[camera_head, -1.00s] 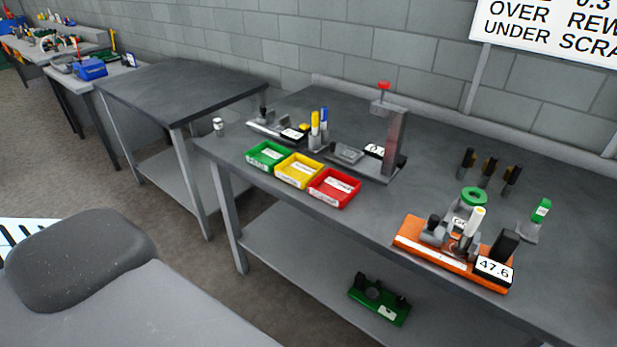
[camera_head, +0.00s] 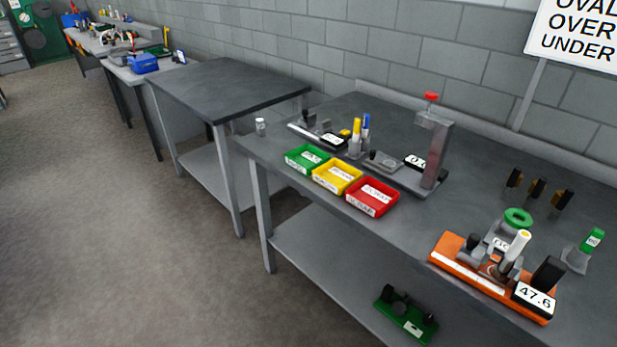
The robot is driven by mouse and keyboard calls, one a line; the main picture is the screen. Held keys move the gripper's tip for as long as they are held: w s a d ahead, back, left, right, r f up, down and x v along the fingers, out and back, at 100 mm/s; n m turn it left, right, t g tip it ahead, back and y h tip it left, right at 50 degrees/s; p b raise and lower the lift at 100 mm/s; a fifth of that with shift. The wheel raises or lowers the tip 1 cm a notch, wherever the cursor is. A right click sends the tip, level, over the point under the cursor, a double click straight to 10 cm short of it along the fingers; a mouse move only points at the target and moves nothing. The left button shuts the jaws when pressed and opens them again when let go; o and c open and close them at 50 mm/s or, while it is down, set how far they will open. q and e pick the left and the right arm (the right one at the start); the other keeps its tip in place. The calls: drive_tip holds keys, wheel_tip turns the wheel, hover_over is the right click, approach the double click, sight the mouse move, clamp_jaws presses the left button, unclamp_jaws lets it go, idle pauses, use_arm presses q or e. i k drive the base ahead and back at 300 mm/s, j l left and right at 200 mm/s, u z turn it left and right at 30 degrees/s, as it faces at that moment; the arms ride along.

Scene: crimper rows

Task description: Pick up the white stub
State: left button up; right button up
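A white stub (camera_head: 518,246) with a yellowish top stands tilted in the orange fixture (camera_head: 450,261) at the lower right of the bench. The fixture carries a display reading 47.6 (camera_head: 535,296). Its lower end is hidden among grey parts of the fixture. Neither of my grippers is in view.
Green (camera_head: 307,158), yellow (camera_head: 337,177) and red (camera_head: 372,197) trays line the bench's (camera_head: 470,205) front edge. A tall grey post with red knob (camera_head: 431,97) stands behind. A green fixture (camera_head: 405,316) lies on the lower shelf. Floor at left is clear.

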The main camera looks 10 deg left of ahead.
sight(500, 271)
drive_tip(key=z, duration=1.25)
drive_tip(key=i+l+u, duration=0.1)
drive_tip(key=l+u, duration=0.35)
drive_tip(key=l, duration=0.45)
drive_tip(key=l+u, duration=0.45)
drive_tip(key=l, duration=0.5)
